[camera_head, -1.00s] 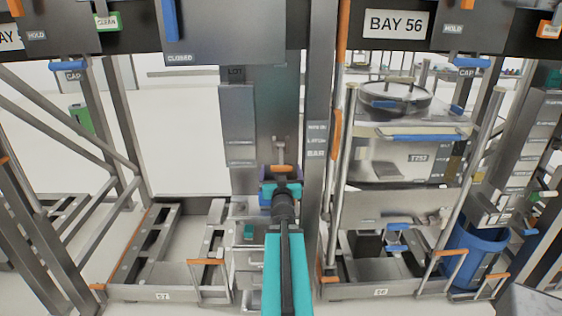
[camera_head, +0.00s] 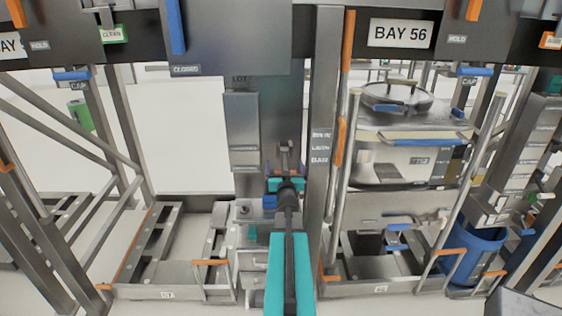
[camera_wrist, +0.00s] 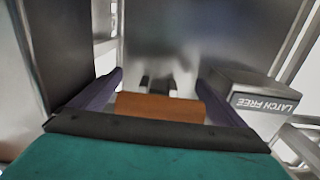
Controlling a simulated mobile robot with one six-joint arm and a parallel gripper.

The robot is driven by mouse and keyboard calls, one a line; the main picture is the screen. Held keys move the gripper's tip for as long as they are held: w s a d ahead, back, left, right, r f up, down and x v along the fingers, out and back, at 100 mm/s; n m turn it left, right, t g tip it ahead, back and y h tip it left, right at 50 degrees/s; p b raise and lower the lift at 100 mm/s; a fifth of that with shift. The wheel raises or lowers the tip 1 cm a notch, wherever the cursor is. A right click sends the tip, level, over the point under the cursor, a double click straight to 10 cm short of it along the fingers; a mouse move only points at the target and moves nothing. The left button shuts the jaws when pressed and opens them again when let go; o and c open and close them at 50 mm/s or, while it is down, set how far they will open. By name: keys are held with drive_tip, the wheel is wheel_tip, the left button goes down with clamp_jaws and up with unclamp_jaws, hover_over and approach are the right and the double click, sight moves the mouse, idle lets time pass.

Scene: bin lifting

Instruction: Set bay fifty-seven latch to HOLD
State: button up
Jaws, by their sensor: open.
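The latch's orange handle (camera_wrist: 160,107) shows in the wrist view, crosswise between my two purple fingers. My gripper (camera_wrist: 160,80) is open around it, with a finger at each side; I cannot tell whether either touches. A grey metal bracket (camera_wrist: 158,82) stands just beyond the handle. A box lettered LATCH FREE (camera_wrist: 265,103) sits to the right, upside down in this view. In the head view my gripper (camera_head: 286,169) is at the grey latch bracket (camera_head: 287,150) on the post, and it hides the orange handle.
The low frame marked 57 (camera_head: 167,295) is at the lower left, empty. A steel upright (camera_head: 320,190) stands close right of my gripper. Bay 56 holds a steel vessel (camera_head: 395,160). A blue bin (camera_head: 474,255) stands at the lower right.

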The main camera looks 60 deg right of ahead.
drive_tip(key=shift+w+d, duration=0.1)
drive_tip(key=shift+d, duration=0.15)
